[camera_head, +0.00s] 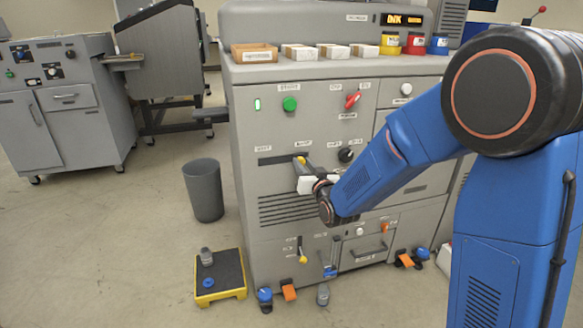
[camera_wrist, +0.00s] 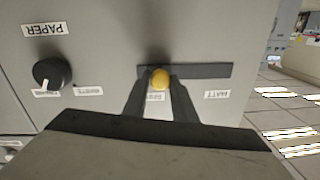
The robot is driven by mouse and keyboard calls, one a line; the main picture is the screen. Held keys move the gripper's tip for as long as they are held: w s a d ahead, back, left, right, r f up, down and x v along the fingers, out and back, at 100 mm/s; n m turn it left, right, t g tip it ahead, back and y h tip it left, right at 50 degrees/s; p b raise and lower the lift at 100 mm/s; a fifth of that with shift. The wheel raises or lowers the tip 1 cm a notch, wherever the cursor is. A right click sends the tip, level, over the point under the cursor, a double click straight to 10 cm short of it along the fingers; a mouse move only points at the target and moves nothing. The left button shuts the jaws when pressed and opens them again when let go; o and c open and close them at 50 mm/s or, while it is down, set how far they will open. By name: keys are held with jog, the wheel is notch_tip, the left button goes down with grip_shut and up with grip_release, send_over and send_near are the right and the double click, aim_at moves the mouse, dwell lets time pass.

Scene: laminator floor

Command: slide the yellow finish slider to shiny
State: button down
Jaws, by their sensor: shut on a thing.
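The yellow finish slider (camera_head: 300,160) is a small round knob in a dark horizontal slot (camera_head: 272,161) on the grey machine front. In the head view it sits near the slot's right end. In the wrist view, which is turned over, the yellow knob (camera_wrist: 160,78) sits near the slot's left end, away from the MATT label (camera_wrist: 217,95). My gripper (camera_wrist: 160,84) is shut on the knob, one dark finger on each side. It also shows at the slot in the head view (camera_head: 304,168). A label behind the fingers is partly hidden and unreadable.
A black dial (camera_head: 346,155) is close to the slider, right of it. A green button (camera_head: 289,104) and red switch (camera_head: 352,100) are above. Vents (camera_head: 287,209) lie below. A bin (camera_head: 203,190) and a yellow-edged platform (camera_head: 220,275) stand on the floor at left.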

jog(key=shift+w+d, duration=0.2)
jog(key=shift+d, duration=0.4)
jog(key=shift+w+d, duration=0.15)
jog(key=shift+d, duration=0.4)
jog(key=c, duration=1.5)
grip_release()
jog(key=shift+d, duration=0.15)
jog(key=shift+o, duration=0.2)
jog(key=shift+s, duration=0.1)
